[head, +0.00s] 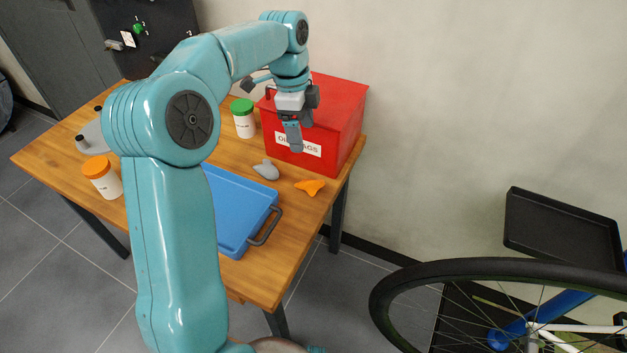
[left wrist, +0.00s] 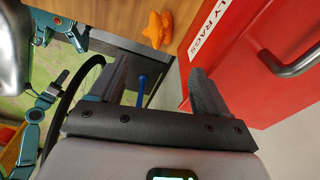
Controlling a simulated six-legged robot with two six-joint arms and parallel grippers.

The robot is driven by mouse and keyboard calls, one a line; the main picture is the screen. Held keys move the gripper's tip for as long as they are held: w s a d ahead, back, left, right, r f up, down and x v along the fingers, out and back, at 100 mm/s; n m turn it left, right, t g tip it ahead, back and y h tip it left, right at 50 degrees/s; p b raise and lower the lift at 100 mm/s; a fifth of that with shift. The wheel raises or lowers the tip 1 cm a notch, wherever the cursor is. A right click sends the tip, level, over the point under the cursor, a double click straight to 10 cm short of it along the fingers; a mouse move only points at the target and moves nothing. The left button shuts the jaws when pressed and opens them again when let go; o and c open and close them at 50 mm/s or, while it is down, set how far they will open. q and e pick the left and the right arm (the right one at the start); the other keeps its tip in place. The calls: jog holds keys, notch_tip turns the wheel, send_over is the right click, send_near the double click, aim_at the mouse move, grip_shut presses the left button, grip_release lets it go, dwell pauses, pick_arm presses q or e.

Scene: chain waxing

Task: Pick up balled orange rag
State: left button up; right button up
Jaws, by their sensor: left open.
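The balled orange rag (head: 310,187) lies on the wooden table near its right edge, in front of the red box. It also shows at the top of the left wrist view (left wrist: 157,29), beyond the fingertips and between their lines. My left gripper (head: 293,140) hangs fingers-down in front of the red box, above and behind the rag, apart from it. In the left wrist view its two fingers (left wrist: 160,78) are spread with nothing between them. My right gripper is not clearly in view.
The red box (head: 345,118) labelled for oily rags stands close behind the gripper. A grey rag (head: 266,170) lies left of the orange one. A blue tray (head: 236,200), a green-lidded jar (head: 243,122) and an orange-lidded jar (head: 103,180) share the table (head: 285,240). A bicycle wheel stands right.

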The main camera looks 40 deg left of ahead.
pick_arm(q)
jog(key=b, duration=0.2)
send_over(310, 179)
jog(key=f, duration=0.9)
jog(key=shift+s+a+f, duration=0.15)
jog(key=shift+a+f, duration=0.1)
jog(key=shift+a, duration=0.05)
jog(key=f, duration=0.2)
jog(key=f+b, duration=0.1)
jog(key=f, duration=0.3)
jog(key=shift+w+d+f, duration=0.25)
jog(key=shift+d+f, duration=0.05)
jog(key=shift+f, duration=0.05)
jog(key=shift+c, duration=0.3)
jog(key=c, duration=0.7)
